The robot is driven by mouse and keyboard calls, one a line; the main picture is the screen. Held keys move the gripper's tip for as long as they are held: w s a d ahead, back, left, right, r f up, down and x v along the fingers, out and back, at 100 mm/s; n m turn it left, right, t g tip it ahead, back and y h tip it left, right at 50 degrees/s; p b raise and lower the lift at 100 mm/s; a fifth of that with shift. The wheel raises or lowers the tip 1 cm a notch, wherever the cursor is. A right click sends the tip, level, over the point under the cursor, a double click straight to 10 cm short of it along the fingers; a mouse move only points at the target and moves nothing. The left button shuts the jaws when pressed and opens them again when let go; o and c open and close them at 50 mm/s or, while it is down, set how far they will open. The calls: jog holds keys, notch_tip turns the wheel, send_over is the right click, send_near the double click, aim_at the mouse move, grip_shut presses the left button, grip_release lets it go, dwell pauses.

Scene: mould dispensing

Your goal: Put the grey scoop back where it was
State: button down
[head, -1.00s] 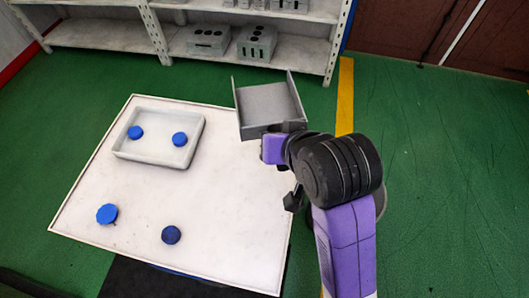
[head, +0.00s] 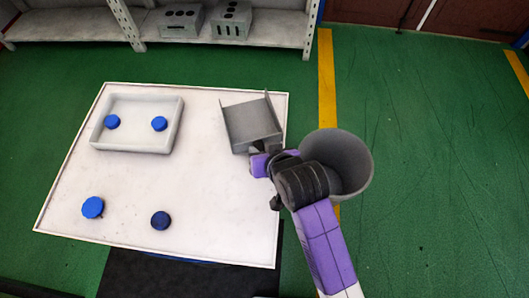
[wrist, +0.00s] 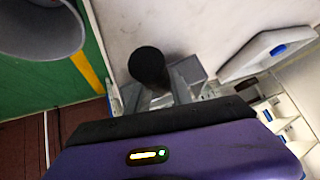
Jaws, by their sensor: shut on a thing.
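The grey scoop (head: 250,122) is an open square pan with raised sides, over the right part of the white table (head: 200,215). My gripper (head: 258,149) is at the scoop's near edge and is shut on its handle. In the wrist view the dark round handle end (wrist: 148,66) stands up at my gripper (wrist: 157,98), with part of the grey pan (wrist: 188,70) behind it. My gripper hides part of the handle. I cannot tell whether the pan touches the table.
A white tray (head: 137,148) with two blue round pieces stands at the table's back left. Two more blue pieces (head: 92,207) (head: 160,220) lie near the front. A grey round bin (head: 352,150) stands right of the table behind my arm. A shelf (head: 220,35) runs along the back.

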jog(key=shift+f, duration=1.25)
jog(key=c, duration=1.1)
grip_release()
jog(key=shift+r, duration=0.3)
jog(key=v, duration=1.1)
jog(key=shift+s+d+r+p, duration=0.25)
jog(key=shift+p, duration=0.15)
